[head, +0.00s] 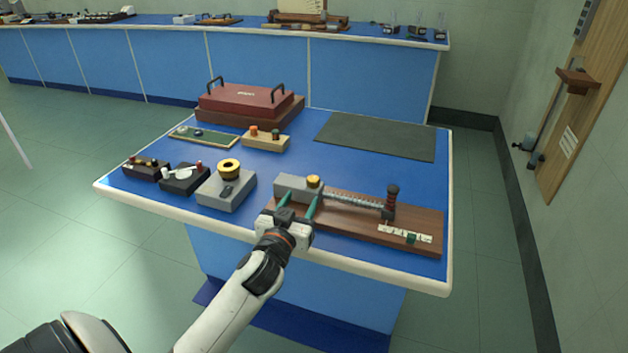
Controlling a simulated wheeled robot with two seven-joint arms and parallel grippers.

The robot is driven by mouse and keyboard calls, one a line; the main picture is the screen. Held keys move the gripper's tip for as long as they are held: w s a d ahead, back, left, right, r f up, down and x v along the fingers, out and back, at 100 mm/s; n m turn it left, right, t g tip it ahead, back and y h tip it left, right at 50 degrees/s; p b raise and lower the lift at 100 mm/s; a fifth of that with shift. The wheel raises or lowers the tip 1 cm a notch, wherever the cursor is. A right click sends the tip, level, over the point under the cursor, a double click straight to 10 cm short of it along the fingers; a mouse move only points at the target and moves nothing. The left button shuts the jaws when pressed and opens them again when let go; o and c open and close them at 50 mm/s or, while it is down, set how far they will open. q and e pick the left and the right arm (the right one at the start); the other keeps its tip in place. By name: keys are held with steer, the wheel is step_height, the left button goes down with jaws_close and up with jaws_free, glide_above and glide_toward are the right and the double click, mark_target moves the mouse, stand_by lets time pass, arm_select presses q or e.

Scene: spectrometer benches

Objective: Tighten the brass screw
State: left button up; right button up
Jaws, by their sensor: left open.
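The brass screw (314,181) is a round yellow knob on top of a grey block (290,188). The block sits at the left end of a brown wooden board (350,222) near the front edge of the blue table. A ribbed metal rod runs right from the block to a dark post with a red-brown top (391,198). My left gripper (299,199) is open, its two green fingers pointing at the block just in front of and below the screw. The fingers are not around the screw; whether they touch the block is unclear. My right gripper is not in view.
On the blue table (300,150) stand a grey box with a yellow-rimmed dial (228,184), small dark boxes (184,178), a wooden terminal block (265,139), and a red case (245,104) with handles. A dark mat (377,137) lies clear at the back right.

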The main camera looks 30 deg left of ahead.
mark_target(311, 183)
arm_select(q)
steer(key=x, duration=0.8)
steer(key=shift+w, duration=0.1)
steer(key=shift+w+a+f, duration=0.1)
steer(key=shift+w+a, duration=0.15)
steer(key=shift+w, duration=0.45)
steer(key=shift+c, duration=0.3)
